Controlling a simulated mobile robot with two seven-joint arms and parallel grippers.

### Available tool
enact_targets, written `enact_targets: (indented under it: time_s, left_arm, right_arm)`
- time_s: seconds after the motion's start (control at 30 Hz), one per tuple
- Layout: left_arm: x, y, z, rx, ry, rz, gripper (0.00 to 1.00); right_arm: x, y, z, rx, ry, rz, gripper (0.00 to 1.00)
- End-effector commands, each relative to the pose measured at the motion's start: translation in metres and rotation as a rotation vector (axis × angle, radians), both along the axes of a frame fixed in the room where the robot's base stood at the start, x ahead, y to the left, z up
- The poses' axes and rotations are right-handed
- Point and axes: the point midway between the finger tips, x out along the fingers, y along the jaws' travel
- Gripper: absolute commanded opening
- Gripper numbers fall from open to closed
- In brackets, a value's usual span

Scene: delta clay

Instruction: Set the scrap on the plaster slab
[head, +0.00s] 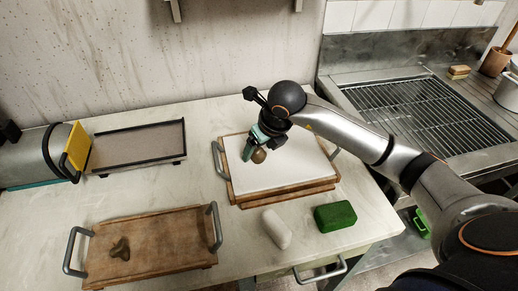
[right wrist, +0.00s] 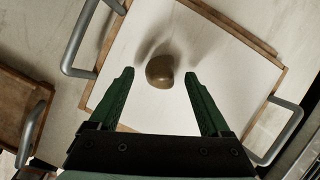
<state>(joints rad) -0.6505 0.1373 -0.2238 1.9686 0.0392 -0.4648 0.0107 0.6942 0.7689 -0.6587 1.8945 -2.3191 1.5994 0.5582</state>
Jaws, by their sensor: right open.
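A small rounded brown lump of clay, the scrap (head: 259,156), appears to rest on the white plaster slab (head: 300,165), which sits in a wooden frame with grey handles. In the right wrist view the scrap (right wrist: 160,71) shows with its shadow on the slab (right wrist: 228,66). My right gripper (head: 256,150) is low over the slab, right at the scrap. Its green fingers (right wrist: 159,76) are apart, with the scrap between or just beyond the tips and a gap on each side. My left gripper is not in view.
A wooden tray (head: 170,255) with a dark clay piece (head: 121,249) lies at the front left. A grey tray (head: 140,146) stands behind it, beside a roller machine (head: 30,158). A white lump (head: 277,228) and a green block (head: 335,216) lie in front of the slab.

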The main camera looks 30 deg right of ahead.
Motion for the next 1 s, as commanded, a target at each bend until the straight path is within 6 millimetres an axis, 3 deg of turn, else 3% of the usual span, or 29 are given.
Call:
enact_targets:
  time_s: [0.3, 0.5, 1.0]
  left_arm:
    - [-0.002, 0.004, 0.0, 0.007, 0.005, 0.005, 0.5]
    - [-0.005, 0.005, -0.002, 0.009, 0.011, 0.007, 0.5]
    - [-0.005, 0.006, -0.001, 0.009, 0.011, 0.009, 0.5]
  right_arm:
    - [-0.025, -0.003, 0.065, -0.001, -0.005, 0.0, 0.81]
    - [-0.037, -0.005, 0.093, -0.001, -0.003, -0.001, 0.81]
    - [-0.042, -0.005, 0.101, -0.001, 0.0, 0.0, 0.81]
